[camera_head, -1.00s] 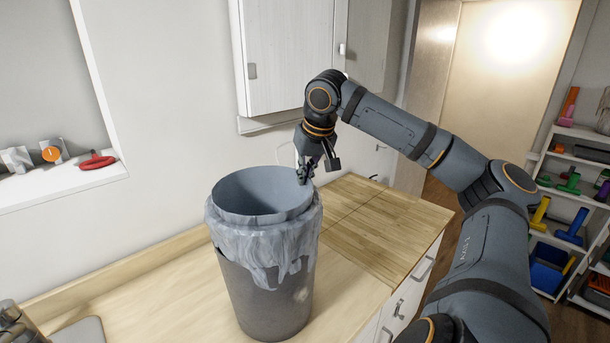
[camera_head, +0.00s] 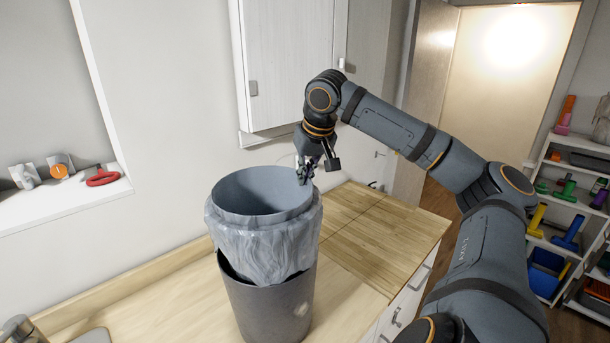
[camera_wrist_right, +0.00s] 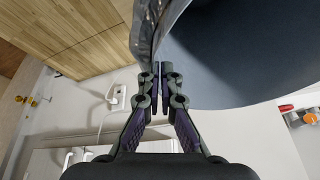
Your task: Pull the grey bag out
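The grey bag (camera_head: 265,243) is open at the top and stands partly above the dark grey bin (camera_head: 268,308) on the wooden counter. Its lower end is still inside the bin's rim, and a dark gap shows at the left between bag and rim. My right gripper (camera_head: 305,174) is at the bag's upper right edge. In the right wrist view, the right gripper's fingertips (camera_wrist_right: 161,78) are shut on the edge of the bag (camera_wrist_right: 230,60), with its crinkled outer side to the left. My left gripper is not in view.
The wooden counter (camera_head: 150,310) is clear around the bin. A white wall cabinet (camera_head: 290,65) hangs behind, above the bag. A ledge (camera_head: 60,200) with small items is at the left, and a shelf (camera_head: 550,210) with coloured things at the right.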

